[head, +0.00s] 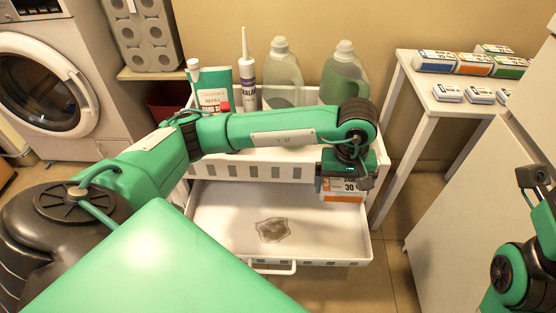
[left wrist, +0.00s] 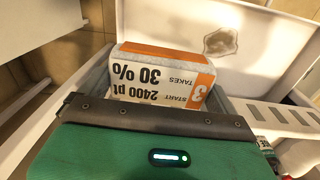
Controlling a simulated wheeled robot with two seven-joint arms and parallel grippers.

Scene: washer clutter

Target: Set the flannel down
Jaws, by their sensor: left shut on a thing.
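My left gripper (head: 342,180) points down at the right front of the white cart. An irregular grey-brown patch (head: 272,230) lies flat on the open drawer's floor (head: 225,225). My right gripper (head: 533,178) is at the right edge; its jaws are unclear.
The cart's upper tray holds a green pack (head: 212,92), a sealant tube (head: 246,75) and green-tinted jugs (head: 282,75). A white side table (head: 415,90) with small boxes stands right. A washer (head: 45,85) stands left. Most of the drawer floor is clear.

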